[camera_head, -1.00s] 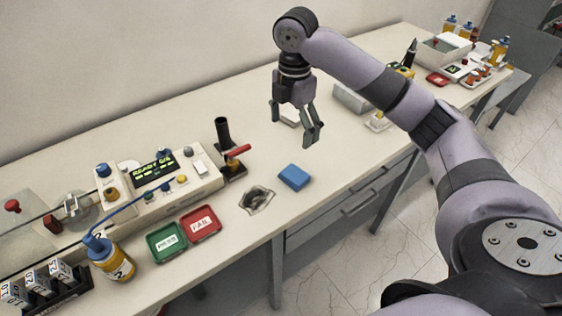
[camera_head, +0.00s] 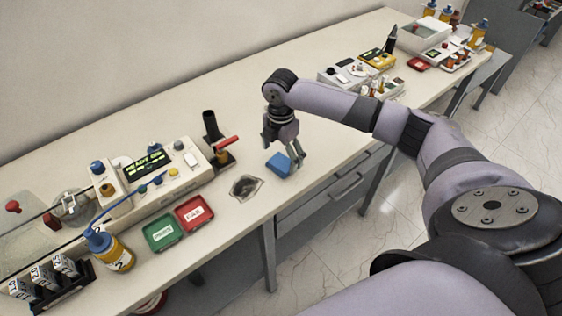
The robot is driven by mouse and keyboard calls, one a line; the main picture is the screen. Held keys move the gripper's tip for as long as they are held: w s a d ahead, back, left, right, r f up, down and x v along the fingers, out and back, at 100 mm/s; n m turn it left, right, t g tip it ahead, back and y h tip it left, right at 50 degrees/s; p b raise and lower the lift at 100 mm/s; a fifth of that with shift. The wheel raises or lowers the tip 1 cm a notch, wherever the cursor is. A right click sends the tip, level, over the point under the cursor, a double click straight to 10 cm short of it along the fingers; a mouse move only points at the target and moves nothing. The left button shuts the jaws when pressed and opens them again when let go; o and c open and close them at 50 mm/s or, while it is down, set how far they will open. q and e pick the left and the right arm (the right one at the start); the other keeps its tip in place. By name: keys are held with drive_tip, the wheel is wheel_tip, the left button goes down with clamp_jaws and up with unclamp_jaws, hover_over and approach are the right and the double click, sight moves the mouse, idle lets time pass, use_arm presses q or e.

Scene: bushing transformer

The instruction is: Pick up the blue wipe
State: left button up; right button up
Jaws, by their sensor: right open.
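The blue wipe (camera_head: 279,165) is a small blue block-like pad lying on the bench top near its front edge. My right gripper (camera_head: 282,157) points down at the wipe with its fingers spread, one on the left and one on the right of it in the picture. The right finger partly overlaps the wipe's edge. I cannot tell whether the fingertips touch the wipe or the bench. My left gripper is not in view.
Red (camera_head: 194,213) and green (camera_head: 163,233) trays, a tester with a display (camera_head: 150,170) and a dark post with a red handle (camera_head: 215,140) stand further left. More equipment (camera_head: 360,73) stands at the back right.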

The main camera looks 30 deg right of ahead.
sight(281, 162)
drive_tip(key=shift+w+d+f, duration=0.1)
drive_tip(key=shift+d+f, duration=0.05)
drive_tip(key=shift+f, duration=1.4)
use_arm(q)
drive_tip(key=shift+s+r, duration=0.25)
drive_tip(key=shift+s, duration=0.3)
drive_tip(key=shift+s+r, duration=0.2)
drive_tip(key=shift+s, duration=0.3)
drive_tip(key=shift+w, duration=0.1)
use_arm(e)
drive_tip(key=shift+c, duration=0.2)
drive_tip(key=c, duration=0.4)
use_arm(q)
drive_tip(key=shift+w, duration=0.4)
use_arm(e)
drive_tip(key=c, duration=0.6)
drive_tip(key=shift+r, duration=0.1)
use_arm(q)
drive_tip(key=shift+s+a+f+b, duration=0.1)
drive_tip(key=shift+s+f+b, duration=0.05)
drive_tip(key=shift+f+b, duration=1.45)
use_arm(e)
drive_tip(key=shift+r, duration=9.95)
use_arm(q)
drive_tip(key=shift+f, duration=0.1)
